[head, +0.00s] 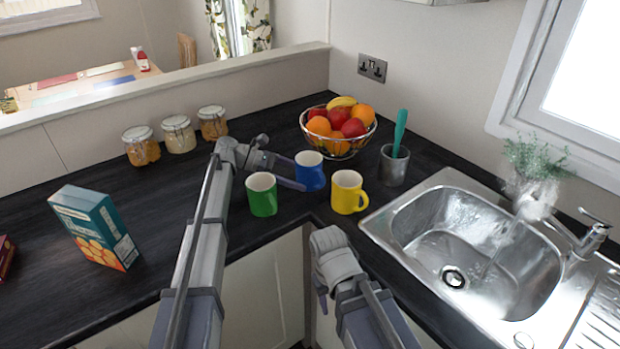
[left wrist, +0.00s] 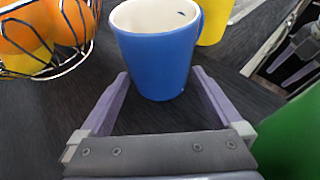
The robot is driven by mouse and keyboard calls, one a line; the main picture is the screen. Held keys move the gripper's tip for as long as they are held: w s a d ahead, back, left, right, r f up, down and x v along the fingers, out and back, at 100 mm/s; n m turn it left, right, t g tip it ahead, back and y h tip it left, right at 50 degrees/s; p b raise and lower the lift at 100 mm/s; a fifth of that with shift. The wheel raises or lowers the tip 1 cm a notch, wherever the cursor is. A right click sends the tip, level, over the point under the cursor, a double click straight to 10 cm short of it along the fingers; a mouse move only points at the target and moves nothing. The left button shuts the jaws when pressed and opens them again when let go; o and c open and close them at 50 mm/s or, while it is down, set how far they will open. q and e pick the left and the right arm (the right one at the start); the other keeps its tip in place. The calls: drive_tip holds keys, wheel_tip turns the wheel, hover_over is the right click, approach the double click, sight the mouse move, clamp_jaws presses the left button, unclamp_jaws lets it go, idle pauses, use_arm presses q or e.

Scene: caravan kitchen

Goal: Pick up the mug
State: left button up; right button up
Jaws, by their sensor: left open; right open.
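Three mugs stand upright on the dark worktop: a blue mug (head: 310,172), a green mug (head: 262,196) and a yellow mug (head: 347,193). My left gripper (head: 297,173) is open and low at the blue mug. In the left wrist view, the blue mug (left wrist: 158,55) has its lower part between the tips of my left gripper (left wrist: 160,76), with a gap between the palm and the mug. Its handle is mostly hidden. My right gripper (head: 322,295) is open and empty, below the worktop's front corner; its fingers are partly hidden.
A wire fruit bowl (head: 340,148) stands behind the blue mug. A grey pot (head: 393,168) with a green utensil and the sink (head: 470,250) are to the right. Several jars (head: 178,135) and a box (head: 95,228) are on the left. The green mug (left wrist: 295,135) is close beside my left gripper.

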use_arm(q)
drive_tip(key=shift+x, duration=1)
drive_tip(key=c, duration=1.3)
